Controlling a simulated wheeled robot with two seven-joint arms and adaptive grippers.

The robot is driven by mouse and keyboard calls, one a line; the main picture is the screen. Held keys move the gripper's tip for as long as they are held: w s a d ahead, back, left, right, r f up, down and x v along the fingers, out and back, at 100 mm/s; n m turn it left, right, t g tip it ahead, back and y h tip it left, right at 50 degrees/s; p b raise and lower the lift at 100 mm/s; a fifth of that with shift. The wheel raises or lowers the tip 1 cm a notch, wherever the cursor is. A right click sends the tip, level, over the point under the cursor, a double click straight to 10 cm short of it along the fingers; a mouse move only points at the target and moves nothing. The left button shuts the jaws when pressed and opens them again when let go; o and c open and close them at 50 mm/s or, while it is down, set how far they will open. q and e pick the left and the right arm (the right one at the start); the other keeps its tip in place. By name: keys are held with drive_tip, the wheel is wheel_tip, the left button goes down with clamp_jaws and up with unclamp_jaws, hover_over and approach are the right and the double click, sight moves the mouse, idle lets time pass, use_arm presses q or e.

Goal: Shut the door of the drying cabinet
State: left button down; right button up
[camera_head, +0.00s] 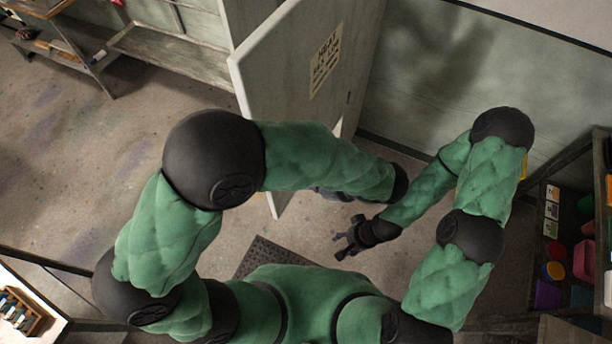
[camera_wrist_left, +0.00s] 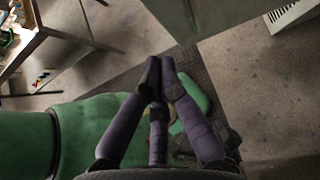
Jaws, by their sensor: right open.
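The drying cabinet door (camera_head: 285,65) is a pale panel with a printed label, standing swung open in the head view. Part of the cabinet's body (camera_head: 252,14) shows behind it at the top. My left arm crosses in front of the door's lower part, and its gripper is mostly hidden past the forearm. In the left wrist view, the left gripper's fingers (camera_wrist_left: 160,76) come together at the tips with nothing seen between them. Whether they touch the door cannot be told. My right gripper (camera_head: 352,240) is open and empty over the floor, right of the door's lower edge.
A low wooden shelf unit (camera_head: 170,48) stands at the upper left. A rack with colourful containers (camera_head: 584,260) stands at the right. A dark floor mat (camera_head: 262,256) lies near my body. Bare floor (camera_head: 70,180) is free at the left.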

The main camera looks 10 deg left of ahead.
use_arm(q)
drive_tip(key=w+a+f+p, duration=0.1)
drive_tip(key=w+a+f, duration=0.2)
drive_tip(key=a, duration=0.5)
drive_tip(key=shift+w+a+f, duration=0.25)
drive_tip(key=shift+f, duration=0.65)
